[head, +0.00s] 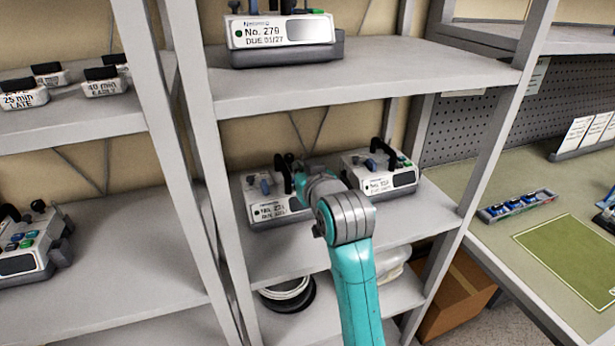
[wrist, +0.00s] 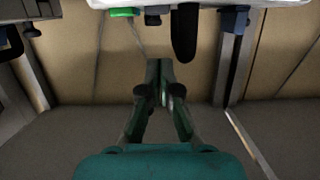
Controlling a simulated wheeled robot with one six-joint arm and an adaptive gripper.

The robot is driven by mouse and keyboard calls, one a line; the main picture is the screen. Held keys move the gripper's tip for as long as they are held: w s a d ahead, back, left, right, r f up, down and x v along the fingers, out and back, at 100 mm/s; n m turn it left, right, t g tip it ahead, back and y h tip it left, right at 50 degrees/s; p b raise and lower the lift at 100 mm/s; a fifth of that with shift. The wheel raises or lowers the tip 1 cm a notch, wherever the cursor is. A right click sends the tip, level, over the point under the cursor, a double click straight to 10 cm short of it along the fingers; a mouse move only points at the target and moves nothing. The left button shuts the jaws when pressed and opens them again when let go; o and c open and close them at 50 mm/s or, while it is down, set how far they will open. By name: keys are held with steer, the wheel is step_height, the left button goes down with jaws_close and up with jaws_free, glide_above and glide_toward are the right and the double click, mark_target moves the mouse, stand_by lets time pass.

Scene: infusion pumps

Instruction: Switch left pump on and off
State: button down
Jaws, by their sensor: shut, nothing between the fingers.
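The left pump (head: 268,211), white-fronted with a grey base, stands on the middle shelf in the head view; my arm hides its right part. Its black handle and blue clips show on top. The right pump (head: 390,181) stands beside it. My gripper (wrist: 160,72) is shut and empty in the wrist view. Its fingertips point at the beige back wall, just below a pump's edge in the picture. That edge (wrist: 265,3) carries a green part, a dark knob, a black handle and a blue clip; it seems to be the left pump. No contact can be made out. The head view mostly hides the fingers.
Another pump (head: 279,32) stands on the shelf board (head: 360,80) above. Shelf posts rise on both sides of the bay. A bowl stack (head: 288,292) is below. A workbench with a green mat (head: 575,255) is at the right. The middle shelf's front is bare.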

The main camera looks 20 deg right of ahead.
steer(key=shift+s+f, duration=0.2)
steer(key=shift+f, duration=1.75)
steer(key=shift+f, duration=1.15)
steer(key=shift+s, duration=0.15)
steer(key=r+v, duration=0.1)
steer(key=v, duration=0.7)
steer(key=shift+r, duration=0.15)
